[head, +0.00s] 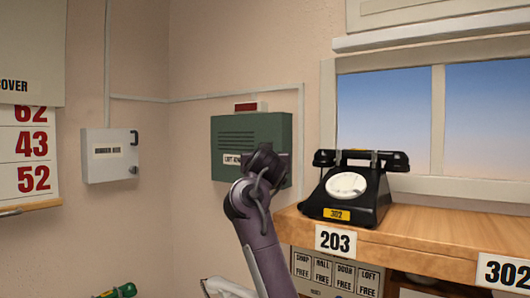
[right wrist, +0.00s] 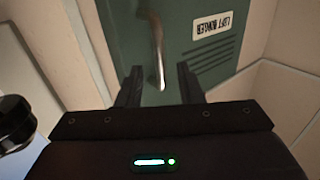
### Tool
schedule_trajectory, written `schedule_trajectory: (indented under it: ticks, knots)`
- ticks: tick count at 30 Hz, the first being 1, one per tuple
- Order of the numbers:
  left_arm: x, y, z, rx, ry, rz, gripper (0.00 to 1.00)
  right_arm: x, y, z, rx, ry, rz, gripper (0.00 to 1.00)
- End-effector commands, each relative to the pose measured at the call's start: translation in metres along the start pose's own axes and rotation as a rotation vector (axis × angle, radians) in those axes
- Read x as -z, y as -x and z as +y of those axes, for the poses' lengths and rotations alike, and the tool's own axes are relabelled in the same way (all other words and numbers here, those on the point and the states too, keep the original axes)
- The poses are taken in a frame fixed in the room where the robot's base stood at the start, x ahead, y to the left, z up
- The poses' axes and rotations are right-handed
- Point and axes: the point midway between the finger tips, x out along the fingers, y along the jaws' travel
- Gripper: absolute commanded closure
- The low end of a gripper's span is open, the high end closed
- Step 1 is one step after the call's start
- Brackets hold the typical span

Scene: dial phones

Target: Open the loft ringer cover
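The loft ringer is a dark green wall box (head: 222,135) with slotted louvres and a partly hidden white label, left of the window. Its cover looks shut. In the right wrist view the green cover (right wrist: 120,30) fills the upper middle, with its "LOFT RINGER" label (right wrist: 211,25) upside down. A slim metal handle (right wrist: 157,45) runs down the cover towards the space between my fingers. My right gripper (right wrist: 160,88) is open around the line of the handle; contact cannot be told. In the head view my right gripper (head: 268,160) covers the box's lower right part.
A red-topped block (head: 250,106) sits above the box. A black dial phone (head: 350,188) stands on the wooden shelf (head: 440,225) close to the right. A grey wall box (head: 108,155) hangs at left. The wall between the two boxes is clear.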

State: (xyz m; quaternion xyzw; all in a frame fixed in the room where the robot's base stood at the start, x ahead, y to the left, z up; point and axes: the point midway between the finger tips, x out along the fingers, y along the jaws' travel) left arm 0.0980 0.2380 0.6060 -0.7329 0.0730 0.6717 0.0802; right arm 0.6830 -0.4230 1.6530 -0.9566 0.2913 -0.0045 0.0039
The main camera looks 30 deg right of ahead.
Motion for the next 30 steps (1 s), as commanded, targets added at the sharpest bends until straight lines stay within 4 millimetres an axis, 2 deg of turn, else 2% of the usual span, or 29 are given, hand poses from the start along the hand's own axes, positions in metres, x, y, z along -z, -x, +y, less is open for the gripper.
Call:
schedule_trajectory:
  ticks: [1,5,13,21,30]
  knots:
    - [-0.004,0.006,-0.001,0.001,0.000,-0.006,1.00,0.002,-0.006,0.000,0.000,0.001,-0.004,0.67]
    - [-0.005,0.009,-0.001,0.001,0.001,-0.009,1.00,0.000,-0.014,-0.001,0.002,0.000,-0.002,0.67]
    - [0.015,0.009,0.006,-0.008,0.005,0.020,1.00,-0.001,-0.015,-0.001,0.002,0.000,0.000,0.67]
    - [0.015,0.009,0.007,-0.009,0.005,0.019,1.00,-0.001,-0.015,-0.001,0.002,0.001,-0.001,1.00]
    - [0.009,0.008,0.006,-0.007,0.003,0.011,1.00,-0.002,-0.015,-0.001,0.001,0.001,-0.001,1.00]
